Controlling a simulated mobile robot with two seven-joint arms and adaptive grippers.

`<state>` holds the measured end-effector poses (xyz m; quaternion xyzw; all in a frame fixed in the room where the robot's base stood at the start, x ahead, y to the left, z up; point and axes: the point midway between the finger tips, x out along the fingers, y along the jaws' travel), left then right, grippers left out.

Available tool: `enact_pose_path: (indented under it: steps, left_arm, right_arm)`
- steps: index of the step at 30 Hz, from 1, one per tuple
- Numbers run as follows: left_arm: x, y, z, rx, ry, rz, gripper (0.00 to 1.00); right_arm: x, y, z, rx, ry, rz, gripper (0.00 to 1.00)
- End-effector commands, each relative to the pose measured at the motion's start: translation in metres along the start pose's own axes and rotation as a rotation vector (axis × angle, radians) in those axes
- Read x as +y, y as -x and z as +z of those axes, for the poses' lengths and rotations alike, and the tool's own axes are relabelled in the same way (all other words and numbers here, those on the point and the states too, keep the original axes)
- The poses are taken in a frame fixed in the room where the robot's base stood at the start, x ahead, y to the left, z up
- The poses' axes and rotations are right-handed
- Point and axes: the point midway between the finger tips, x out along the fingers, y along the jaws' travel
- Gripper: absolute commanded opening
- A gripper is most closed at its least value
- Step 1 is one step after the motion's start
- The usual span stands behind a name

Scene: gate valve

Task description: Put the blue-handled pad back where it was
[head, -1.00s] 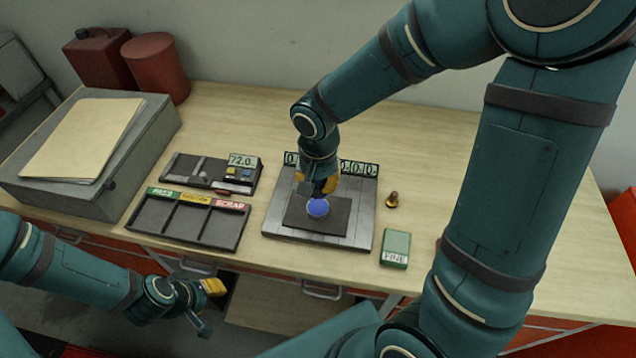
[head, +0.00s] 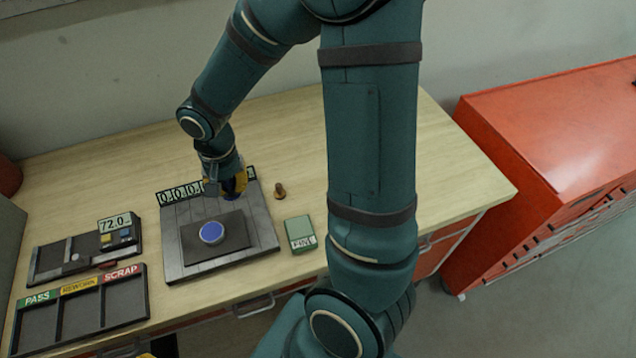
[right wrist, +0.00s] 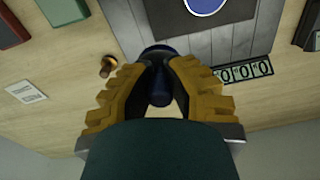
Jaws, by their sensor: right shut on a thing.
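My right gripper (head: 235,184) is shut on the dark blue handle of the pad (right wrist: 158,75), held upright between yellow fingers in the right wrist view. In the head view only a bit of blue shows below the fingers, near the back right of the grey slatted plate (head: 178,262). The pad's underside is hidden, so I cannot tell whether it touches anything. A blue disc with a pale rim (head: 212,232) lies on the dark square mat (head: 235,223) of the plate. A yellow scrap at the bottom edge may be my left gripper (head: 146,355); its jaws cannot be made out.
A small brass piece (head: 279,191) and a green box (head: 300,233) stand right of the plate. A PASS/SCRAP tray (head: 135,322) and a gauge reading 72.0 (head: 119,222) are at left. Free bench lies behind the brass piece. A red cabinet (head: 560,160) is at right.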

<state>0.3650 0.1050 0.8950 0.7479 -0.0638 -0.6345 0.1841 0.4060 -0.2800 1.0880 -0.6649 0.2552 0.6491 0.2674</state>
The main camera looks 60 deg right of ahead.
Motion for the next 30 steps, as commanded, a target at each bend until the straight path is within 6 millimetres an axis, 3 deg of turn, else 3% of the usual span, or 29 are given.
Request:
enact_pose_path:
  steps: [1,9,18,25,30]
  left_arm:
    - [-0.001,-0.001,0.000,0.000,0.000,0.000,0.35]
    - [-0.002,-0.005,0.001,0.000,0.000,0.001,0.35]
    - [-0.003,-0.008,0.001,0.000,0.000,0.002,0.35]
    - [-0.004,-0.009,0.002,0.000,0.000,0.002,0.35]
    - [-0.005,-0.012,0.002,0.000,0.000,0.002,0.35]
  right_arm:
    - [0.018,-0.002,-0.010,-0.002,-0.051,0.000,0.00]
    - [0.103,-0.006,-0.043,0.000,-0.266,0.003,0.00]
    - [0.188,-0.005,-0.055,0.017,-0.456,0.022,0.00]
    - [0.214,-0.006,-0.055,0.024,-0.511,0.031,0.00]
    - [0.216,-0.034,-0.054,0.019,-0.514,0.032,0.00]
